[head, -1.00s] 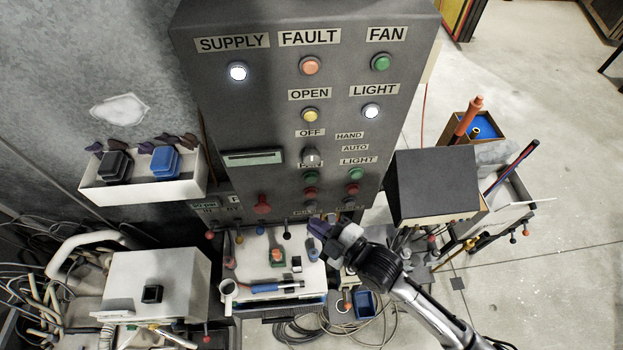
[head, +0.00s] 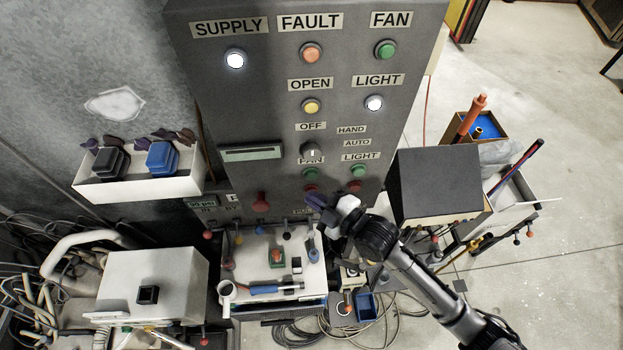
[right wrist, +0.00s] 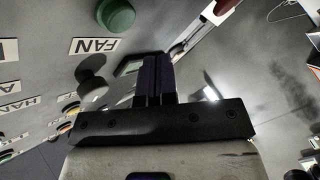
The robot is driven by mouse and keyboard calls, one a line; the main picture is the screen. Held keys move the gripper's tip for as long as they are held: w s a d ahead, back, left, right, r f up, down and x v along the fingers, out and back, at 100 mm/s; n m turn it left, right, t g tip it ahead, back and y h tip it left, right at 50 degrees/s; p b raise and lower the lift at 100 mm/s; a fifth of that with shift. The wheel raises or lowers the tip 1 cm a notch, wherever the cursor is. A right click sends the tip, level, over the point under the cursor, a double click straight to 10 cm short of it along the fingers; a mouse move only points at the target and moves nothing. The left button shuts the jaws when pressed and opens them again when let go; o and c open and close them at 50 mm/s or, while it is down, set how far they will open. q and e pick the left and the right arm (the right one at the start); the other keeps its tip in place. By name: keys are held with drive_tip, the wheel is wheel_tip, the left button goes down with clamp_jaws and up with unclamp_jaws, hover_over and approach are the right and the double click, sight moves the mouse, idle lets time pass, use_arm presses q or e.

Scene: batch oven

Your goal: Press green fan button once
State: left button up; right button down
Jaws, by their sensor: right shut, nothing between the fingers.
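The grey control panel (head: 225,100) stands in front of me. The green fan button (head: 310,173) sits just under the lower FAN label, above a red button, in the head view. In the right wrist view the green button (right wrist: 116,15) is at the top, beside the upside-down FAN label. My right gripper (head: 316,203) is shut and empty, with its dark fingertips just below the fan buttons in the head view. In the right wrist view its closed fingers (right wrist: 157,78) appear apart from the green button. My left gripper is not in view.
A green FAN lamp (head: 385,49) is at the panel's top right. A green LIGHT button (head: 358,171) is right of the fan button. A selector knob (head: 310,150) is above it. A dark box (head: 438,182) stands to the right; a white bench (head: 250,255) is below.

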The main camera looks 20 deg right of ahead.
sight(311, 174)
drive_tip(key=shift+w+d, duration=0.2)
drive_tip(key=shift+w, duration=0.4)
drive_tip(key=shift+w+d, duration=0.15)
drive_tip(key=shift+w, duration=0.4)
idle(0.8)
drive_tip(key=shift+w, duration=0.1)
idle(0.4)
drive_tip(key=shift+w+d, duration=0.1)
drive_tip(key=shift+w, duration=0.25)
